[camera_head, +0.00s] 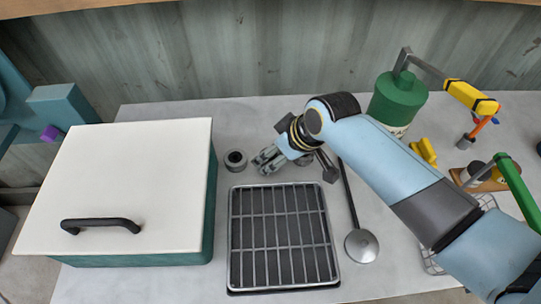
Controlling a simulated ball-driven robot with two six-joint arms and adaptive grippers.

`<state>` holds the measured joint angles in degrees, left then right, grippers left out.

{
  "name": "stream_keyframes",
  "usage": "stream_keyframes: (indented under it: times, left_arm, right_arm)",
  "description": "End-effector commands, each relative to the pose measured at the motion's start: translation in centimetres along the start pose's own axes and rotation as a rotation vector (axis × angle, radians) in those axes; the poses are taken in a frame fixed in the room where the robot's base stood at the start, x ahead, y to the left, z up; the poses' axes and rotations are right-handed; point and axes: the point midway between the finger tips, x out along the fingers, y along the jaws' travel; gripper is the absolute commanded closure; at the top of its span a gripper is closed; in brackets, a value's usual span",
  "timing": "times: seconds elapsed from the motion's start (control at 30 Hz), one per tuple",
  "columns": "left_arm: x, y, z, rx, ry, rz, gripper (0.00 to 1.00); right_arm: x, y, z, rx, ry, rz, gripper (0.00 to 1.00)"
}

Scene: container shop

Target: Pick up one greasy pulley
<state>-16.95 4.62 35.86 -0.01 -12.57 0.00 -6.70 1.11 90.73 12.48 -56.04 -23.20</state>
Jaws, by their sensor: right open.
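A small dark ring-shaped part (236,160), which looks like a greasy pulley, lies on the grey worktop between the white-lidded box and my right gripper. My right gripper (267,160) is open and empty, just right of this part and apart from it. Its fingers point down and left, above the worktop behind the grated tray. Another dark part (304,159) shows below my wrist, mostly hidden, and I cannot tell what it is. My left gripper is not in view.
A teal box with a white lid (130,180) stands at left, its top raised above the worktop. A grated tray (236,240) lies in front. A ladle (361,246), a green canister (396,101) and a yellow-headed tool (471,96) are to the right.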

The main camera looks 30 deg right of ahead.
Motion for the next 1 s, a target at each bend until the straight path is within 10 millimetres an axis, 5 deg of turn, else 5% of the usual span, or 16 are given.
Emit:
stream_keyframes:
  times: [0.37,0.8,1.0]
  left_arm:
    - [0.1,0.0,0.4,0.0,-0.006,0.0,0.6]
    - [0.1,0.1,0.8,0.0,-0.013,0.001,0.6]
    - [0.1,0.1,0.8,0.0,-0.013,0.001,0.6]
  right_arm:
    - [1.7,0.0,0.1,-0.001,0.0,0.0,0.26]
    - [1.7,0.0,0.1,-0.001,-0.001,0.0,0.82]
    - [1.6,0.0,0.1,-0.001,0.0,0.001,0.85]
